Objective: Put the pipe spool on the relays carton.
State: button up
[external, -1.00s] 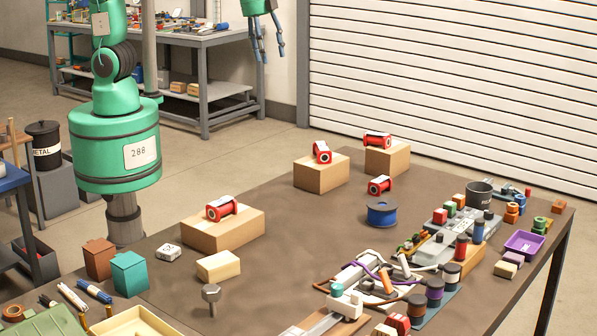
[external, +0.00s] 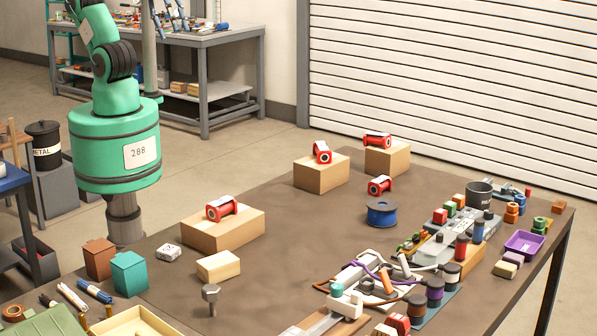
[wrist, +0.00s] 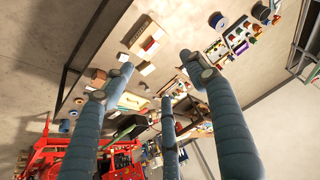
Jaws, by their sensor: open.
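Red flanged spools with pale labels stand in the external view: one (external: 221,208) on the near left carton (external: 205,238), one (external: 321,152) on the middle carton (external: 320,178), one (external: 377,140) on the far right carton (external: 388,161). Another red spool (external: 380,186) lies on the bare table. I cannot read which carton is the relays one or tell which spool is the pipe spool. My gripper (external: 170,12) is at the top edge, partly cut off, high and away from them. In the wrist view its fingers are spread, open and empty (wrist: 155,70), with the table far below.
A blue spool (external: 381,214) stands right of the middle of the table (external: 300,240). Cables, a purple tray (external: 524,243) and small parts crowd the right. The table's middle is mostly clear.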

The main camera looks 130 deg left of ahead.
jog(key=shift+s+d+f+n, duration=0.1)
jog(key=shift+s+d, duration=0.1)
jog(key=shift+s, duration=0.2)
jog(key=shift+s+d+r+n, duration=0.1)
jog(key=shift+s+d, duration=0.15)
jog(key=shift+s, duration=0.2)
jog(key=shift+s+d+f+n, duration=0.1)
jog(key=shift+s+d, duration=0.1)
jog(key=shift+s, duration=0.2)
notch_tip(320, 180, down, 9)
jog(key=b, duration=0.8)
jog(key=shift+r+b, duration=0.2)
jog(key=shift+b, duration=0.15)
